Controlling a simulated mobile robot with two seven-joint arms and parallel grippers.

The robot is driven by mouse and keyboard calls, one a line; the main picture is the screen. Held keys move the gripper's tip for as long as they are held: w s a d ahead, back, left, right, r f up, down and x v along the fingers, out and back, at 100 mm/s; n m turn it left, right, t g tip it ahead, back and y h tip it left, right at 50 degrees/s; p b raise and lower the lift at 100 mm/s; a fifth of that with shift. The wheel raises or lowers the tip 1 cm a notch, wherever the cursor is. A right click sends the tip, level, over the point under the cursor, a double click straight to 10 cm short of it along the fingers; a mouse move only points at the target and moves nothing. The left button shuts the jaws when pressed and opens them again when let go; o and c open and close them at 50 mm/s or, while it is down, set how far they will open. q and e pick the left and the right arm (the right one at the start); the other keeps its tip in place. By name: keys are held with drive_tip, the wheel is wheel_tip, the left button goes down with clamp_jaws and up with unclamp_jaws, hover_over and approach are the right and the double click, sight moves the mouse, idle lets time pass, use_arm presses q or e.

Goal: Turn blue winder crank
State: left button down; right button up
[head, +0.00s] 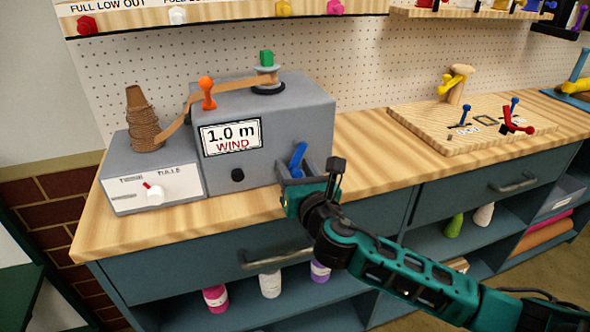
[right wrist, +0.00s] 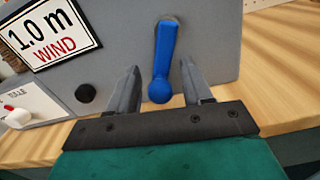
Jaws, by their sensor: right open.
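The blue winder crank (head: 298,157) sits on the front face of the grey winder box (head: 305,105), right of the "1.0 m WIND" sign (head: 230,137). In the right wrist view the crank (right wrist: 163,62) hangs downward, its rounded knob end lowest. My right gripper (head: 299,171) is right in front of it. In the right wrist view the open fingers (right wrist: 158,88) stand on either side of the knob, with a gap visible on both sides. My left gripper is in neither view.
A black knob (head: 237,175) is on the winder front, left of the crank. A control box with a white dial (head: 153,194) and a twine cone (head: 142,120) stand further left. A wooden board (head: 440,128) with small levers lies to the right. Bare wooden counter (head: 372,185) lies between.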

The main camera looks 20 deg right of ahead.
drive_tip(key=shift+w, duration=0.2)
clamp_jaws()
idle(0.4)
drive_tip(key=shift+a+r+m, duration=0.2)
drive_tip(key=shift+m, duration=0.2)
